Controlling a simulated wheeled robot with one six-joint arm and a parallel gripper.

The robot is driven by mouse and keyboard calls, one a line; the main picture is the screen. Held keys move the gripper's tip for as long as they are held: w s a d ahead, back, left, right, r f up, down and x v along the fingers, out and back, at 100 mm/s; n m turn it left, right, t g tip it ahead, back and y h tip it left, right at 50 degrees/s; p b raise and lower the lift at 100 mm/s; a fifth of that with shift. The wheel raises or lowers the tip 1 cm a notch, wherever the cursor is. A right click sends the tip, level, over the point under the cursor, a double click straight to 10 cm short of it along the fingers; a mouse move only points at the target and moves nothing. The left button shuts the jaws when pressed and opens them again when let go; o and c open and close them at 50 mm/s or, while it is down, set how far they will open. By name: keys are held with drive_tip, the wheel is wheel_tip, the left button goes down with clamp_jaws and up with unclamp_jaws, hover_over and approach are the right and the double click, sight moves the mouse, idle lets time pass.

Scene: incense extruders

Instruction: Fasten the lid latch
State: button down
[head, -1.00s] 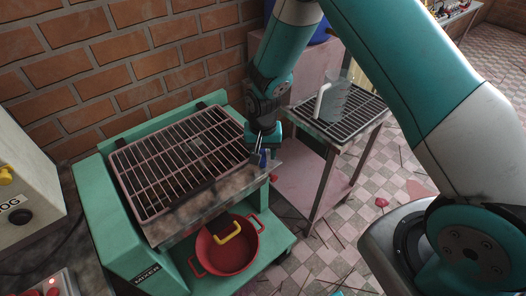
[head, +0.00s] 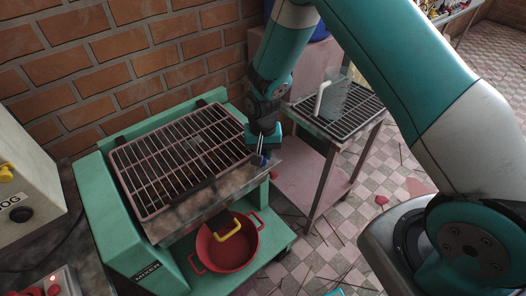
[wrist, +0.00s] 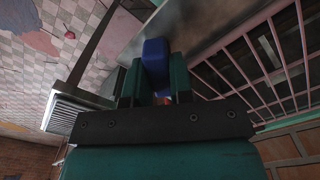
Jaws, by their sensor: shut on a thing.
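The green mixer (head: 120,255) stands against the brick wall, with a pinkish barred grille lid (head: 180,150) lying over its top. A small blue latch handle (head: 257,160) is at the lid's front right corner. My gripper (head: 261,150) reaches down to that corner and is shut on the latch handle. In the wrist view the blue latch handle (wrist: 155,60) sits between the two dark green fingers (wrist: 153,84), beside the metal front edge. The latch's base and any catch are hidden, so I cannot tell whether it is engaged.
A red pan (head: 228,246) sits on the mixer's lower shelf, below a yellow handle (head: 229,229). A metal side table (head: 338,128) with a clear jug (head: 333,98) stands to the right. A control box (head: 25,185) is at the left. Tiled floor lies at right.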

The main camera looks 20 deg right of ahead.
sight(263, 152)
drive_tip(key=n+b, duration=0.1)
drive_tip(key=n, duration=0.3)
drive_tip(key=shift+n+b, duration=0.4)
drive_tip(key=shift+n, duration=1.2)
drive_tip(key=c, duration=1)
unclamp_jaws()
wheel_tip(263, 152, up, 18)
drive_tip(key=b, duration=0.2)
drive_tip(key=shift+f, duration=0.25)
